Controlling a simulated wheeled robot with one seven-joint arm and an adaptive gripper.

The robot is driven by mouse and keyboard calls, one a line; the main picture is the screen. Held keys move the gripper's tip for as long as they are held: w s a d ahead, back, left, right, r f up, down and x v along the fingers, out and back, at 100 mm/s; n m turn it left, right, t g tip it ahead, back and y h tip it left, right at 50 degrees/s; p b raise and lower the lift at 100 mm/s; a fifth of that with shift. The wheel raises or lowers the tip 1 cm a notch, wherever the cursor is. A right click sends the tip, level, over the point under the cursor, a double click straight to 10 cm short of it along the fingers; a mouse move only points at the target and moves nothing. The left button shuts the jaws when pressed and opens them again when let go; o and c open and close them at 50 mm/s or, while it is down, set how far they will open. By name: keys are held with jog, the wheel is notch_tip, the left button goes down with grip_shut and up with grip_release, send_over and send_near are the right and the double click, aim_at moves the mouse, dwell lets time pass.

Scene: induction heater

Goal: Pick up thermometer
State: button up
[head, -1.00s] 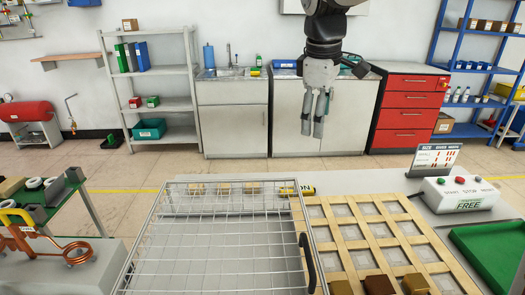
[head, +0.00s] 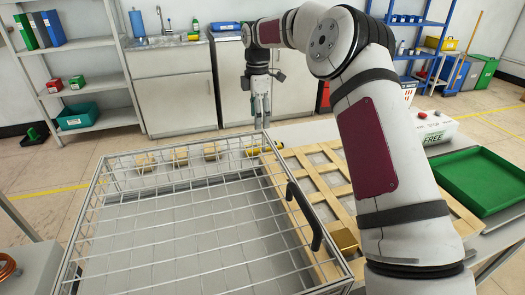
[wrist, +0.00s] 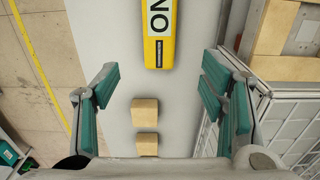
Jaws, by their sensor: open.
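The thermometer (wrist: 158,38) is a yellow bar with a white label with black letters and a dark slot. It lies on the grey table top in the wrist view, ahead of and between my fingers, its far end cut off by the frame. In the head view the yellow thermometer (head: 236,152) lies behind the wire basket, partly hidden by its rim.
A wire basket (head: 95,205) and a wooden lattice tray (head: 300,215) stand close in front of the thermometer. Several small tan blocks (wrist: 144,112) lie in line with it. A green tray (head: 485,180) is at the right.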

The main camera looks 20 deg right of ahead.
notch_tip(320, 180, down, 6)
jog(key=shift+w+d+f+b, duration=0.1)
jog(key=shift+f+b, duration=0.2)
jog(key=shift+f, duration=1.05)
jog(key=shift+d+f+b, duration=0.1)
jog(key=shift+f+b, duration=0.2)
jog(key=shift+f, duration=1)
jog(key=shift+c, duration=0.6)
jog(key=c, duration=1.2)
